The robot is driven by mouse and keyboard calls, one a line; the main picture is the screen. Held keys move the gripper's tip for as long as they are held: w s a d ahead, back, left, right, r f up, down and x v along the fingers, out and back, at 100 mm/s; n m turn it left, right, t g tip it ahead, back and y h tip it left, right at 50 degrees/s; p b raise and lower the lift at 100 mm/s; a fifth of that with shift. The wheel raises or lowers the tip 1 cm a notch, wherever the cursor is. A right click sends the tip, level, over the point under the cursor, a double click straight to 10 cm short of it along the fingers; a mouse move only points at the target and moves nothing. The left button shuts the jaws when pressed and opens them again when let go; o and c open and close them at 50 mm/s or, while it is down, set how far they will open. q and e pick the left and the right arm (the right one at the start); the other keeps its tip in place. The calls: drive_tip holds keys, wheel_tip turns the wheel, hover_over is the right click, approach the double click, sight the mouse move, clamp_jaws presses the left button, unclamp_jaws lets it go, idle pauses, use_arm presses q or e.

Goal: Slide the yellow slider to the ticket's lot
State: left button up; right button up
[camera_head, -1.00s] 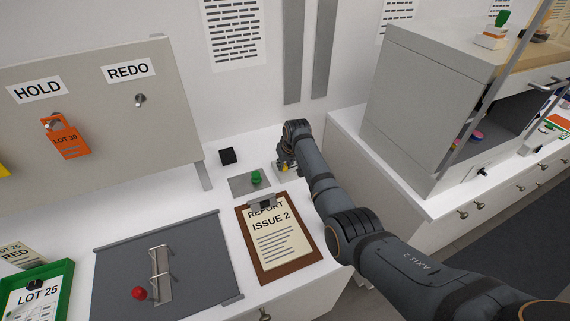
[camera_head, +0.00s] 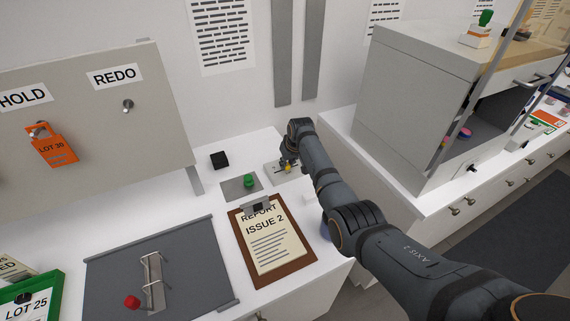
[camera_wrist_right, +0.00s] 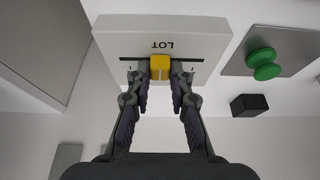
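The yellow slider (camera_wrist_right: 160,67) sits near the middle of a dark slot in the pale lot plate (camera_wrist_right: 112,30); the word LOT reads upside down in the right wrist view. My right gripper (camera_wrist_right: 160,75) has a finger on each side of the slider and looks shut on it. Scale marks beside the slot are mostly hidden by the fingers. In the head view the slider (camera_head: 288,169) shows small below the right gripper (camera_head: 289,160). An orange LOT 30 ticket (camera_head: 53,149) hangs under the HOLD label. A LOT 25 card (camera_head: 25,306) lies in a green tray (camera_head: 50,289). My left gripper is out of view.
A green knob (camera_head: 249,181) on a grey plate and a black block (camera_head: 219,160) stand left of the lot plate. A clipboard (camera_head: 285,281) lies in front. A grey cabinet (camera_head: 410,100) stands to the right. A grey board with a red knob (camera_head: 132,302) is front left.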

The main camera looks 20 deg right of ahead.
drive_tip(key=o, duration=0.5)
drive_tip(key=shift+a, duration=0.15)
drive_tip(key=shift+c, duration=0.2)
drive_tip(key=shift+r, duration=0.1)
drive_tip(key=v, duration=1.1)
drive_tip(key=shift+r, duration=0.4)
drive_tip(key=shift+s, duration=0.1)
